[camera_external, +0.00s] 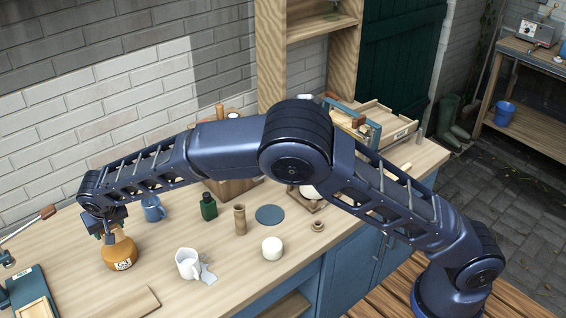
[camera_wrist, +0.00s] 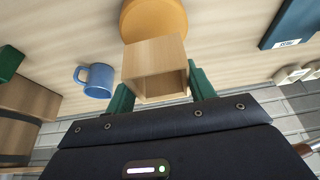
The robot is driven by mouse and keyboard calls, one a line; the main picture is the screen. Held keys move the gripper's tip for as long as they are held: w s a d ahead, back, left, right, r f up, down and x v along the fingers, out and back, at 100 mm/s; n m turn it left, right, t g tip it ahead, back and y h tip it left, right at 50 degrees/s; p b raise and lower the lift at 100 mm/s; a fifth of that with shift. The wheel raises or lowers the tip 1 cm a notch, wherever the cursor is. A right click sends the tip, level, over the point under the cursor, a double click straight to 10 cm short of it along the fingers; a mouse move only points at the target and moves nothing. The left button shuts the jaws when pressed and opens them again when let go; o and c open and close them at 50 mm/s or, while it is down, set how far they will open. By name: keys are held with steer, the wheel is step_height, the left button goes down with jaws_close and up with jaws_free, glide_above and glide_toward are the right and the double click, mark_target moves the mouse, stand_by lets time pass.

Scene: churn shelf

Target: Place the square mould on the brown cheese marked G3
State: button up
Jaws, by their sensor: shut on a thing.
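The square mould (camera_wrist: 153,62) is a pale wooden, open-ended box in the wrist view. My gripper (camera_wrist: 160,84) is shut on it, with a green finger on either side. A round orange-brown cheese (camera_wrist: 153,18) shows just beyond the mould. In the external view the brown cheese (camera_external: 119,252) stands on the bench at the left, with a pale label too small to read surely. My gripper (camera_external: 110,229) is right above it there, and the mould is mostly hidden. I cannot tell whether the mould touches the cheese.
A blue mug (camera_external: 153,209), a green bottle (camera_external: 208,207), a white jug (camera_external: 188,264) and a wooden cylinder (camera_external: 240,219) stand right of the cheese. A blue board (camera_external: 30,290) lies at the left edge. A wooden board (camera_external: 130,303) lies in front.

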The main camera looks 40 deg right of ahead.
mark_target(117, 248)
steer(key=shift+f, duration=2.15)
steer(key=shift+f, duration=0.1)
steer(key=o, duration=1)
steer(key=v, duration=1.2)
